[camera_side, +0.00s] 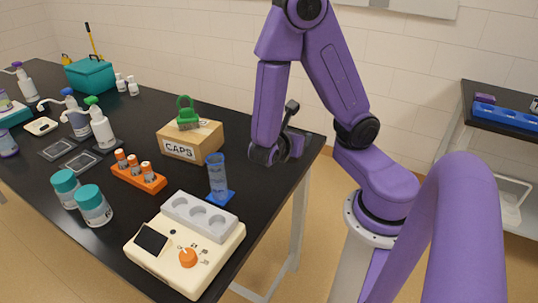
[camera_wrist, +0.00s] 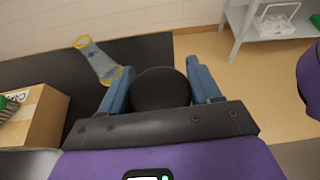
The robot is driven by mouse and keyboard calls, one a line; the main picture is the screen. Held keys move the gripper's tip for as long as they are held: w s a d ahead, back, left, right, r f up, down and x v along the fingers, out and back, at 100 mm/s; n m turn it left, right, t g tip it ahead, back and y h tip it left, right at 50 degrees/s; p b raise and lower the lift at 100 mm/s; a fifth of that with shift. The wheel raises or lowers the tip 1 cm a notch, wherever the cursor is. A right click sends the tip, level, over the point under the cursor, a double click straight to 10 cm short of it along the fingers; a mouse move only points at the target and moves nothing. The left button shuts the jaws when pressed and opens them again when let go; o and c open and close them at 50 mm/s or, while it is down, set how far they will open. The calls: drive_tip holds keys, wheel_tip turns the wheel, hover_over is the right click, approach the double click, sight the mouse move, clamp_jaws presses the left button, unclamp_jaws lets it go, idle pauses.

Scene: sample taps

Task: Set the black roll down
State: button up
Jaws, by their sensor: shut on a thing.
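The black roll (camera_wrist: 160,88) shows in the wrist view as a dark round shape between the two blue fingers of my gripper (camera_wrist: 155,78). My gripper is shut on it. In the side view my gripper (camera_side: 280,150) is low over the right end of the black table (camera_side: 235,118), right of the cardboard CAPS box (camera_side: 190,142). There the roll cannot be told apart from the dark gripper parts. I cannot tell whether the roll touches the table top.
A blue cylinder (camera_side: 217,178) stands left of my gripper. The CAPS box (camera_wrist: 35,118) is close on the left there. The table's right edge is near, with floor (camera_wrist: 205,45) beyond.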

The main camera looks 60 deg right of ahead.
drive_tip(key=w+d+f, duration=0.1)
drive_tip(key=w+f, duration=0.1)
drive_tip(key=w, duration=0.1)
drive_tip(key=w+d+f, duration=0.1)
drive_tip(key=w+f, duration=0.2)
drive_tip(key=w+d+f, duration=0.1)
drive_tip(key=w+f, duration=0.1)
drive_tip(key=shift+w+d+f, duration=0.3)
drive_tip(key=shift+w+f, duration=0.05)
drive_tip(key=shift+w, duration=0.05)
drive_tip(key=shift+w+f, duration=0.2)
drive_tip(key=shift+f, duration=1.6)
drive_tip(key=o, duration=1.1)
drive_tip(key=shift+f, duration=0.1)
